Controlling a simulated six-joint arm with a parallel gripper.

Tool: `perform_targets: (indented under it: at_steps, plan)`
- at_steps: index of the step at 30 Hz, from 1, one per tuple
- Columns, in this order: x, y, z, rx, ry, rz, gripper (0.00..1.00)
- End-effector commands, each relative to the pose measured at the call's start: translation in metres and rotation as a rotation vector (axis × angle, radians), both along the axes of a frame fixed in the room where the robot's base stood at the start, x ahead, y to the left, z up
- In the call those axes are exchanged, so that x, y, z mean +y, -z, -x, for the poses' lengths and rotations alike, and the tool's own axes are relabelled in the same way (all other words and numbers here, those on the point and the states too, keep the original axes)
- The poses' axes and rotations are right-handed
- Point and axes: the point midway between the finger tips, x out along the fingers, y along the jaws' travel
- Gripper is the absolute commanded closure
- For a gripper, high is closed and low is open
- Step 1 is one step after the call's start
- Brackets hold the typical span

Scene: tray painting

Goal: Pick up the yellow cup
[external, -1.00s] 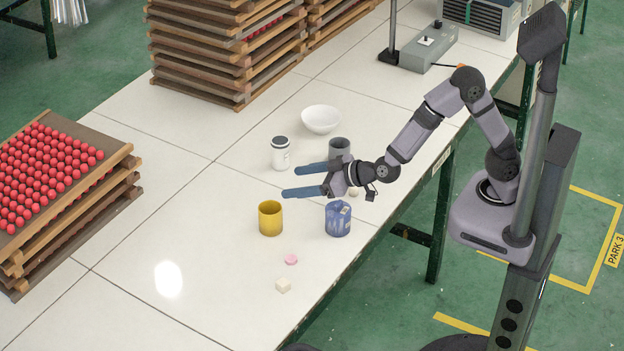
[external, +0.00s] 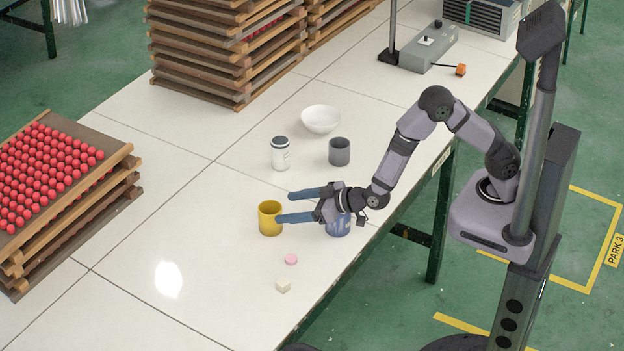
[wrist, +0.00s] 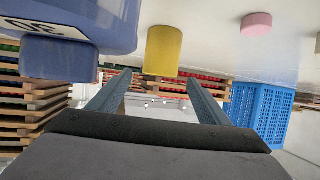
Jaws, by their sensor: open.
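The yellow cup (external: 270,219) stands upright on the white table, just left of my gripper. My gripper (external: 283,206) is open and empty, with its two blue fingers reaching left towards the cup. In the external view the nearer fingertip overlaps the cup's right edge; I cannot tell whether they touch. In the wrist view the yellow cup (wrist: 163,52) hangs upside down in the picture, beyond and between the fingers (wrist: 158,85). The cup's handle is not visible.
A blue container (external: 339,225) stands close by, partly hidden by my gripper. A grey cup (external: 339,152), white jar (external: 280,154) and white bowl (external: 321,119) stand behind. A pink piece (external: 291,259) and a cream cube (external: 283,286) lie in front. The table left of the cup is clear.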

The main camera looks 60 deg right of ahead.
Motion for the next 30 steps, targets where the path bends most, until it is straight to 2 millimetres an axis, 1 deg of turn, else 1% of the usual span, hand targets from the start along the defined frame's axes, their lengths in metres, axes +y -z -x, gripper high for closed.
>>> perform_targets:
  at_steps: [5,12,16,21,27,29,30]
  plan:
    - [0.001,0.001,-0.006,0.0,0.001,0.0,0.29]
    - [0.007,0.009,-0.031,0.001,0.001,0.001,0.29]
    - [0.01,0.014,-0.042,0.0,0.001,-0.001,0.29]
    - [0.012,0.017,-0.047,0.0,-0.001,0.0,0.29]
    - [0.012,0.017,-0.047,0.0,-0.001,0.0,0.29]
    - [0.012,0.017,-0.047,0.0,-0.001,0.0,0.43]
    - [0.012,0.017,-0.047,0.0,-0.001,0.0,0.53]
